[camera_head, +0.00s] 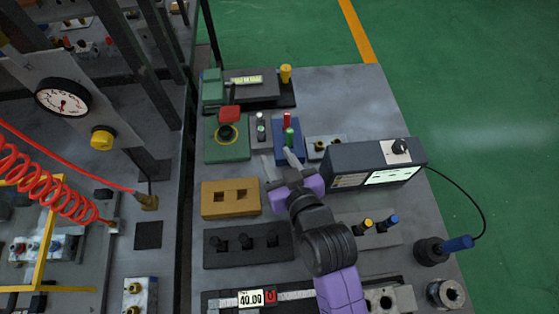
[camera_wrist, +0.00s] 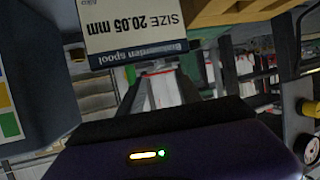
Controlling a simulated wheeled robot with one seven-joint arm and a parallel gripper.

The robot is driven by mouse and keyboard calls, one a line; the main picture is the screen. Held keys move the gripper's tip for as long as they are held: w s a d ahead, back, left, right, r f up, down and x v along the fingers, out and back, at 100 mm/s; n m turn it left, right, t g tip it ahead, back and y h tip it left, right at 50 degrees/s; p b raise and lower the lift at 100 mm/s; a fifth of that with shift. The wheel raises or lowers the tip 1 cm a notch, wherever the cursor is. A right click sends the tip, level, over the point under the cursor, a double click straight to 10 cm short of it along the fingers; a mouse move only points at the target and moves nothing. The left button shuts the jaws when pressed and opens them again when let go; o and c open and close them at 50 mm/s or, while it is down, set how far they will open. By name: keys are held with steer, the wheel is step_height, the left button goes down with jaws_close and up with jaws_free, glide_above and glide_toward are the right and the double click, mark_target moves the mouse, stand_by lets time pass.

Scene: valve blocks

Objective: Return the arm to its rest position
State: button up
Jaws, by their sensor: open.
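My gripper (camera_head: 280,162) is in the middle of the bench in the head view, at the end of my purple and black arm. Its two pale fingers are spread apart, with nothing seen between them. In the picture they lie just below a blue block with a red and a green peg (camera_head: 289,138), above and right of the wooden block (camera_head: 231,198). I cannot tell their height above the bench. In the wrist view my purple wrist body, with a small lit indicator, fills the bottom.
A grey instrument box (camera_head: 375,164) stands close right of my gripper. A green block with a red-topped knob (camera_head: 227,137) is up and left. A black block with several knobs (camera_head: 248,243) lies below left. A label reading "SIZE 20.05 mm" (camera_wrist: 135,27) hangs large in the wrist view.

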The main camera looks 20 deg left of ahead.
steer(key=shift+s+d+r, duration=0.25)
steer(key=shift+s+d, duration=0.1)
steer(key=shift+s, duration=0.05)
stand_by(0.4)
